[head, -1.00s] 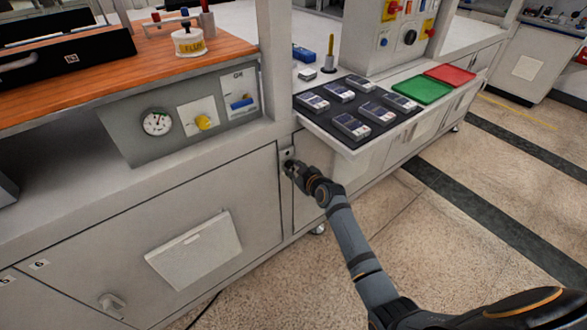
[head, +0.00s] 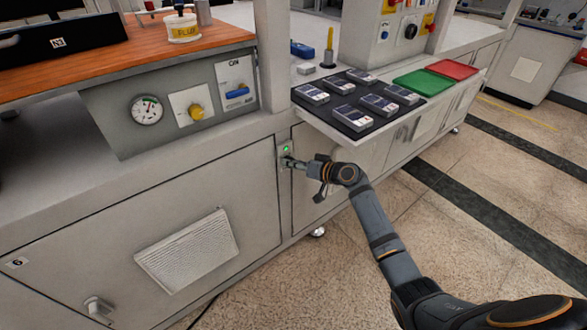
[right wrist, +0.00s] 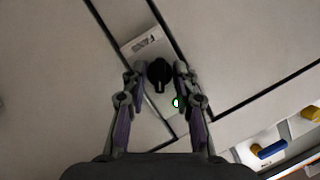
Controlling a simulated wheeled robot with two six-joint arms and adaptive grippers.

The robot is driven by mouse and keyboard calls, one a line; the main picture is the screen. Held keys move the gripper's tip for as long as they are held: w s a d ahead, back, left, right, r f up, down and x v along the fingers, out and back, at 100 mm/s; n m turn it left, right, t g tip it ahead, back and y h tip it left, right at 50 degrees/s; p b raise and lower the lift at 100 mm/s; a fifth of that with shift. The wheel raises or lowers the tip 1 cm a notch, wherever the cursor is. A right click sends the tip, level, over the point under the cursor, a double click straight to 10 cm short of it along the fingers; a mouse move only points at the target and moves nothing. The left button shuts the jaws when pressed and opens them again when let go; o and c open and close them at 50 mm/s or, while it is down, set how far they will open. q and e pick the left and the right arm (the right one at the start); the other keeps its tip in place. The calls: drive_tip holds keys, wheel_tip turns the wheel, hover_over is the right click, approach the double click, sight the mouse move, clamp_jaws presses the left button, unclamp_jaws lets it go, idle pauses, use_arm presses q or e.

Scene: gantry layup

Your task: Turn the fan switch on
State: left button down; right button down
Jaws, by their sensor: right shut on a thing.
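The fan switch is a small metal plate (head: 284,149) on the cabinet post, below the tray of devices. In the right wrist view it has a black rotary knob (right wrist: 159,74) and a printed label. A green light (right wrist: 177,102) on the plate is lit; it also shows in the head view (head: 286,149). My right gripper (head: 290,162) is at the plate. In the right wrist view its fingers (right wrist: 158,78) are on both sides of the knob, shut on it. My left gripper is not in view.
A dark tray (head: 388,123) with several handheld devices juts out above my right wrist. A gauge (head: 146,110), a yellow knob (head: 196,112) and a blue handle (head: 237,93) sit on the panel to the left. The floor to the right is clear.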

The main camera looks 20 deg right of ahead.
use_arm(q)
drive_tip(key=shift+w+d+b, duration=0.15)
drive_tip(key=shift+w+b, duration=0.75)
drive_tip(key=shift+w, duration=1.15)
use_arm(e)
drive_tip(key=shift+f+m+y, duration=0.1)
drive_tip(key=shift+m+y, duration=0.6)
drive_tip(key=shift+m, duration=0.4)
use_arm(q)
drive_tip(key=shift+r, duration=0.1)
use_arm(e)
drive_tip(key=c, duration=1.4)
unclamp_jaws()
drive_tip(key=v, duration=1.2)
